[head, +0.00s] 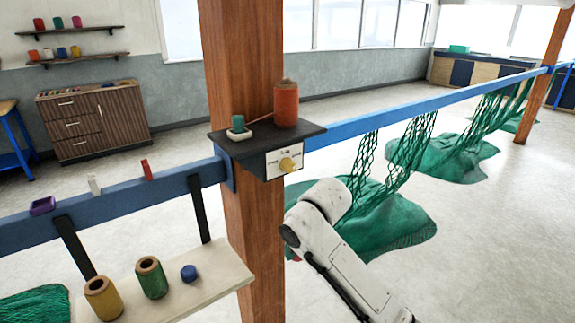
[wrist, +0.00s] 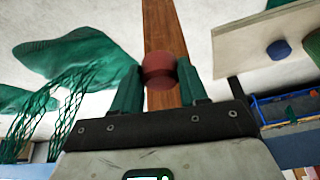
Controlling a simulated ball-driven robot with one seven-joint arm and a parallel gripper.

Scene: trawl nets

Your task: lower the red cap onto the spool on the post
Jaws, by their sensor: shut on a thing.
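In the wrist view my gripper (wrist: 160,80) has its two green fingers shut on the red cap (wrist: 160,68), a dark red round piece held between the tips. The wooden post (wrist: 157,25) shows beyond the cap. In the head view the orange-red spool (head: 286,104) stands upright on a dark bracket shelf (head: 222,138) fixed to the post (head: 240,50). No cap shows on its top.
A small green piece on a white base (head: 238,129) stands beside the spool. A blue rail (head: 420,100) runs past the post with green nets. A lower cream shelf (head: 222,275) holds spools and a blue cap (head: 189,272).

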